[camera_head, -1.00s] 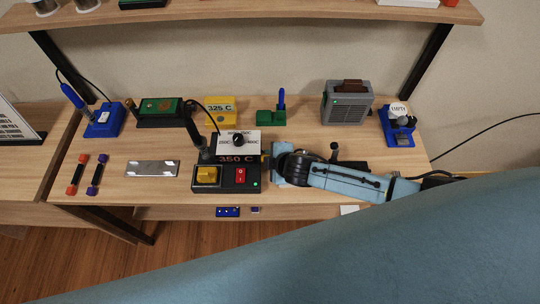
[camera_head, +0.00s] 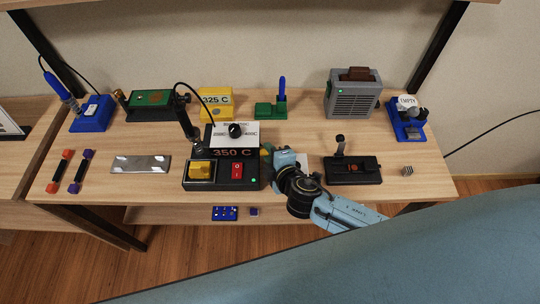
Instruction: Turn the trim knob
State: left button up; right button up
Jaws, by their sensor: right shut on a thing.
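A black station (camera_head: 222,184) reads 350 C in red on its display (camera_head: 233,153). Above the display is a white dial plate with a round black knob (camera_head: 235,130). A yellow block (camera_head: 201,171), a lit red switch (camera_head: 237,170) and a green light are on its front. My right gripper (camera_head: 270,153) is at the station's right side, shut on a small part there, which I take to be the trim knob. A little yellow-green shows at that spot; the fingertips and most of the part are hidden. My left gripper is out of view.
A black stand with an upright lever (camera_head: 352,169) is right of my arm. A grey box (camera_head: 353,97), blue EMPTY holder (camera_head: 408,122), yellow 325 C unit (camera_head: 216,103) and green block (camera_head: 270,110) stand behind. A metal plate (camera_head: 140,164) lies left; bare wood surrounds it.

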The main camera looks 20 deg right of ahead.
dwell(0.3)
jog(key=o, duration=1)
jog(key=shift+s, duration=0.15)
jog(key=shift+p+v, duration=0.35)
jog(key=shift+v, duration=6.25)
